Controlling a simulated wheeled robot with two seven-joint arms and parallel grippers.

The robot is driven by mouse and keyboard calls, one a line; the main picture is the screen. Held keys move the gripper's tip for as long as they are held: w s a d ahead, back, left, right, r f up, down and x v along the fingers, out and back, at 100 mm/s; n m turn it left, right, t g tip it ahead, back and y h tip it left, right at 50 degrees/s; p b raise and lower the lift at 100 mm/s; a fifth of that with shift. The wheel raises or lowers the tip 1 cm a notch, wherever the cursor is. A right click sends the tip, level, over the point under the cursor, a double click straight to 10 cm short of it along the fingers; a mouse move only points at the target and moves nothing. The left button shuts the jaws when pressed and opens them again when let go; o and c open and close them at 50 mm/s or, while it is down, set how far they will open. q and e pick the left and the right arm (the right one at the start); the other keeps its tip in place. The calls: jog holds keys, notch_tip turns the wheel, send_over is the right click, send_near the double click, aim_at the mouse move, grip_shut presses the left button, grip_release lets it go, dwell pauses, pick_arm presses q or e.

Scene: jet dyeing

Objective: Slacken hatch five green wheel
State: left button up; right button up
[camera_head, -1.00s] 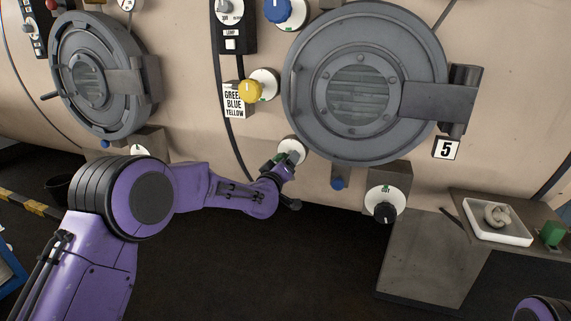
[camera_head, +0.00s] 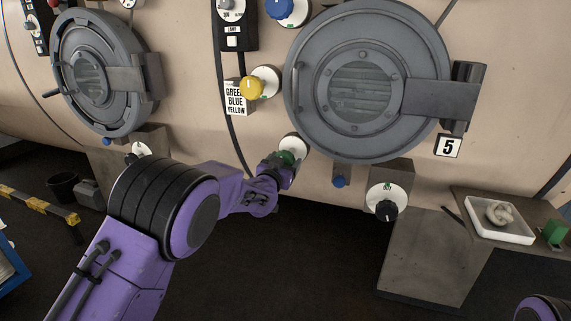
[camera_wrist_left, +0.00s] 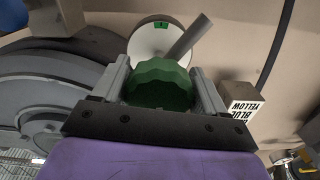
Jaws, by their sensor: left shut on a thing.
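Hatch five is the large round grey door (camera_head: 361,95) with the "5" plate (camera_head: 447,146) at its lower right. The green wheel (camera_head: 286,158) sits in front of a white round dial (camera_head: 294,147) at the hatch's lower left. In the left wrist view the green wheel (camera_wrist_left: 159,84) has a scalloped rim and lies between my fingers, with the white dial (camera_wrist_left: 150,40) and a grey rod behind it. My left gripper (camera_head: 283,163) is shut on the green wheel. My right gripper is out of view.
A yellow knob (camera_head: 252,88) and a colour-order sign (camera_head: 236,98) are up and left of the wheel. A blue knob (camera_head: 279,8) is above. A black knob (camera_head: 386,209) sits below the hatch. A white tray (camera_head: 513,236) stands on a bench at right.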

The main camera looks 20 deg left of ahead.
pick_arm(q)
jog(key=shift+f+m, duration=0.15)
jog(key=shift+m, duration=0.55)
jog(key=o, duration=1)
jog(key=shift+c, duration=0.2)
jog(key=shift+s, duration=0.15)
jog(key=s+b, duration=0.1)
jog(key=s, duration=0.9)
jog(key=shift+s+a, duration=0.15)
jog(key=shift+a, duration=0.1)
